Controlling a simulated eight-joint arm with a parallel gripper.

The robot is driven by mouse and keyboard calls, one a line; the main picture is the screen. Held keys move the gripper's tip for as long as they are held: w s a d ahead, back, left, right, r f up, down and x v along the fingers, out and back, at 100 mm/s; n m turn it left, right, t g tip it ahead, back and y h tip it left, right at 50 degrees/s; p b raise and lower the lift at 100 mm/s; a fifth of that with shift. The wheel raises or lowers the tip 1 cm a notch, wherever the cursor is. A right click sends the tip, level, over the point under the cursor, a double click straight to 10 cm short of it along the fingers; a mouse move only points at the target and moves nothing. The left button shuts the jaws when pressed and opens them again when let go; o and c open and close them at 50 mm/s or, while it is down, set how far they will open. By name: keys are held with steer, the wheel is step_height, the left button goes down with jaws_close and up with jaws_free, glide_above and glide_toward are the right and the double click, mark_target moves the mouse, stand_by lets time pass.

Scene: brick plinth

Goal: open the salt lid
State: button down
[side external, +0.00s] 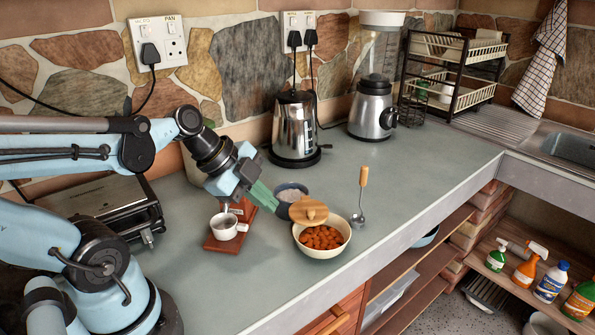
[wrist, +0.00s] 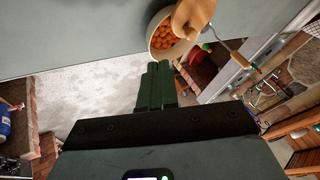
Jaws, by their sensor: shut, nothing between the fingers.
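The salt pot (side external: 288,188) is a small grey round container just behind the bowl, with pale contents showing at its top. A round wooden lid (side external: 308,211) with a knob sits to its front right, overlapping the back rim of the bowl; whether it is joined to the pot I cannot tell. The lid also shows at the top of the wrist view (wrist: 192,14). My gripper (side external: 268,203), with green fingers, is shut and empty just left of the pot and lid. In the wrist view its fingers (wrist: 157,68) are together, apart from the lid.
A cream bowl (side external: 337,247) of orange pieces stands in front of the lid. A white cup (side external: 224,225) on a reddish wooden stand (side external: 213,243) is left. A kettle (side external: 296,130) is behind.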

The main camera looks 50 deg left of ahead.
mark_target(311, 210)
steer(key=shift+w+d+f, duration=0.1)
steer(key=shift+w+f, duration=0.8)
steer(key=shift+w, duration=0.3)
steer(key=shift+w+d+f, duration=0.1)
steer(key=shift+w+f, duration=0.85)
steer(key=shift+w, duration=0.25)
steer(key=shift+w+d+f, duration=0.1)
steer(key=shift+w+f, duration=0.8)
steer(key=shift+w, duration=0.3)
steer(key=shift+w+d, duration=0.9)
steer(key=shift+w, duration=0.2)
